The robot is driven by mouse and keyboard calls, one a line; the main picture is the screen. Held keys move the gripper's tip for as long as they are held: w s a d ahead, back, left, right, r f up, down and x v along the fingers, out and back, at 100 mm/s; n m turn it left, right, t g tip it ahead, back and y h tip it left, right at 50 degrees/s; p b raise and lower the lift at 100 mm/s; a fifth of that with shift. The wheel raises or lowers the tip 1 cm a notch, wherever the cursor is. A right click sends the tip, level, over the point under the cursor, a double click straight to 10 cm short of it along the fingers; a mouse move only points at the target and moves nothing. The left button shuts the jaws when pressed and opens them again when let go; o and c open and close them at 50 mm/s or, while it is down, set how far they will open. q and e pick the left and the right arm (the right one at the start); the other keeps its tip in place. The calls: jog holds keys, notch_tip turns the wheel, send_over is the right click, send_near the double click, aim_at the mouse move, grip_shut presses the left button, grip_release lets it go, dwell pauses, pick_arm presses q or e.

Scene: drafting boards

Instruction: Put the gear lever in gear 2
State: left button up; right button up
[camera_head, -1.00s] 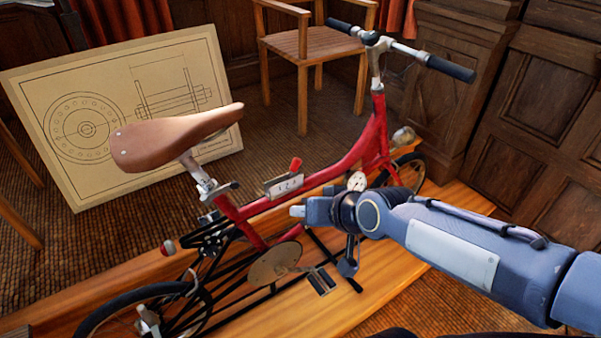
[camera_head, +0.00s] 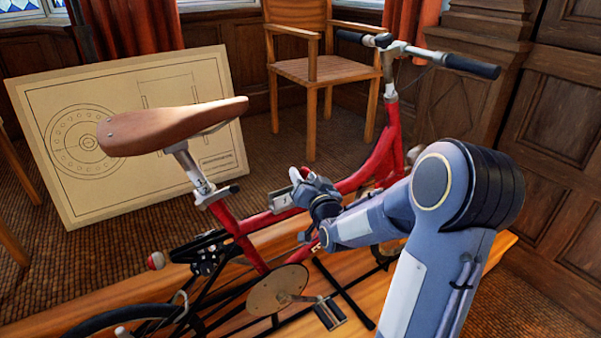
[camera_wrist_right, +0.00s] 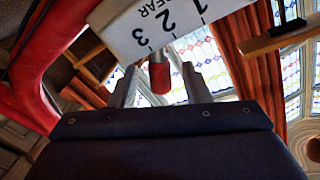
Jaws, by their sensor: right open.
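The gear lever shows in the right wrist view as a short lever with a red knob (camera_wrist_right: 160,78). It stands at the white gear plate (camera_wrist_right: 150,28) marked GEAR 1 2 3, and appears nearer the 3 than the 1; its exact notch is hard to tell. My right gripper (camera_wrist_right: 160,90) is open, with one finger on each side of the knob, and contact cannot be told. My left gripper is not in view.
The red bicycle (camera_head: 362,177) has a brown saddle (camera_head: 170,127) left of the plate and handlebars (camera_head: 415,52) beyond it. It stands on a wooden platform (camera_head: 350,290). A drawing board (camera_head: 215,100) and a wooden chair (camera_head: 310,70) stand behind on the carpet.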

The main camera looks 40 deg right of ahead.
jog(key=shift+x, duration=1.8)
grip_shut()
